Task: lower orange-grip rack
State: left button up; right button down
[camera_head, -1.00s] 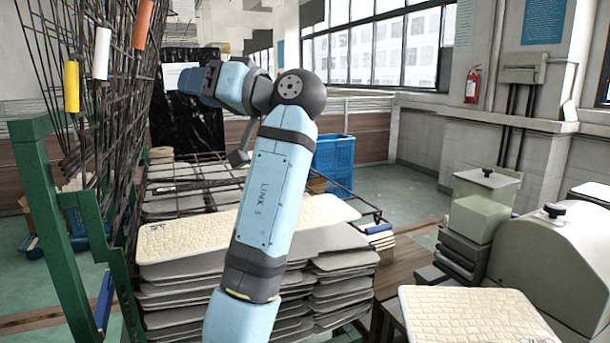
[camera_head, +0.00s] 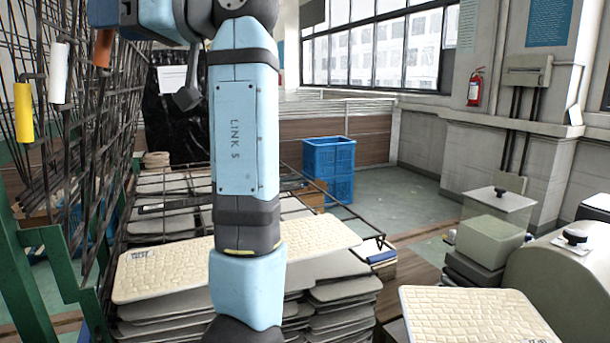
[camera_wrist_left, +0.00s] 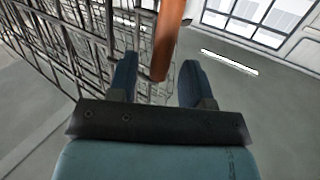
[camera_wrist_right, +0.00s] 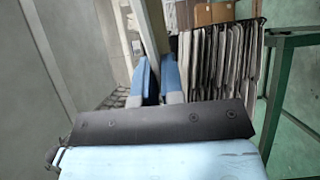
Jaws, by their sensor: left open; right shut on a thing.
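The orange grip (camera_head: 103,47) hangs at the upper left on a dark wire rack (camera_head: 120,95). In the left wrist view the orange grip (camera_wrist_left: 168,40) stands between the fingers of my left gripper (camera_wrist_left: 157,78), which is open; I cannot tell whether they touch it. In the head view my left arm rises through the middle and bends toward the upper left, and its fingers are not clear. My right gripper (camera_wrist_right: 155,80) is shut on a pale panel (camera_wrist_right: 150,30), seen edge-on. It appears to be the cream panel (camera_head: 470,315) at the lower right in the head view.
White (camera_head: 58,73) and yellow (camera_head: 23,112) grips hang left of the orange one. A green frame (camera_head: 25,285) stands below. Another cream panel (camera_head: 155,275) lies across stacked grey panels (camera_head: 335,290). Blue crates (camera_head: 330,160) stand behind, and a machine (camera_head: 560,265) at the right.

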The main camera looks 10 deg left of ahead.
pick_arm(q)
jog(key=shift+a, duration=1.1)
pick_arm(e)
jog(key=shift+r, duration=0.2)
pick_arm(q)
grip_shut()
jog(key=shift+w+d+f, duration=0.1)
jog(key=shift+w, duration=0.05)
pick_arm(e)
jog(key=shift+d, duration=0.15)
